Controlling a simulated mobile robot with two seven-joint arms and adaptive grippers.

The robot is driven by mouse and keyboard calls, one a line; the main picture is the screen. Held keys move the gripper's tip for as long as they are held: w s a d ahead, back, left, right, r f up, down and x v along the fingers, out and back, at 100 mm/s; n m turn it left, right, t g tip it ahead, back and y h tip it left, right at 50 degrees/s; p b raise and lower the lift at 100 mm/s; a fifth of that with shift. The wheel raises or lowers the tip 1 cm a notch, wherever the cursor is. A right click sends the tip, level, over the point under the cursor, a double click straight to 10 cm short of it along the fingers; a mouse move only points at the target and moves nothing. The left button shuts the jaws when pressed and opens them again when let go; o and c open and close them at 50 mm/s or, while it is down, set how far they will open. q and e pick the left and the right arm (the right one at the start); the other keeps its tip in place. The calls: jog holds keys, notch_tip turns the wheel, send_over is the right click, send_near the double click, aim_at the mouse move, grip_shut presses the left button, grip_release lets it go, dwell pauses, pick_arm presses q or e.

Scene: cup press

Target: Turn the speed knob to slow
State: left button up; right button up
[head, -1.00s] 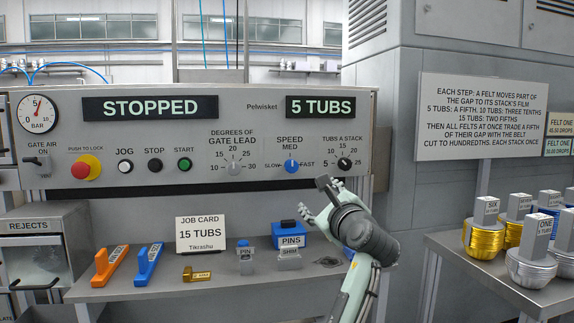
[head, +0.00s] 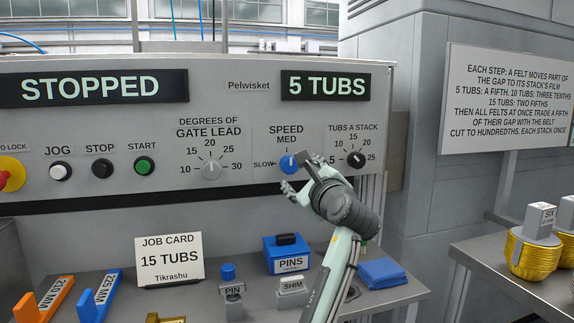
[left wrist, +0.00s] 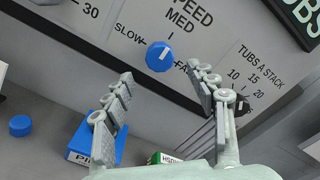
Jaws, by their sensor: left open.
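The blue speed knob (head: 289,163) is on the grey panel, under the words SPEED and MED, with SLOW on its left. Its white mark points up towards MED. It also shows in the left wrist view (left wrist: 160,56). My left gripper (head: 296,174) is open and empty just in front of the panel, at the knob's lower right. In the left wrist view the fingers (left wrist: 160,72) are spread, with the knob beyond and between their tips. I see no contact with the knob. The gripper covers the FAST label in the head view. My right gripper is out of view.
The tubs-a-stack knob (head: 356,159) is close right of the gripper, and the gate lead knob (head: 211,169) is further left. A green start button (head: 144,166) is left of those. A blue pins box (head: 287,256) stands on the shelf below. The display reads STOPPED (head: 92,89).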

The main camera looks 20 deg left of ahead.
aim_at(291, 167)
pick_arm(q)
jog(key=x, duration=0.7)
jog(key=shift+a+r+p, duration=0.1)
jog(key=shift+p, duration=0.25)
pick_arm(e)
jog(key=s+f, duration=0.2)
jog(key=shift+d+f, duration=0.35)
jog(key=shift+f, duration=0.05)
pick_arm(q)
jog(key=c, duration=1.2)
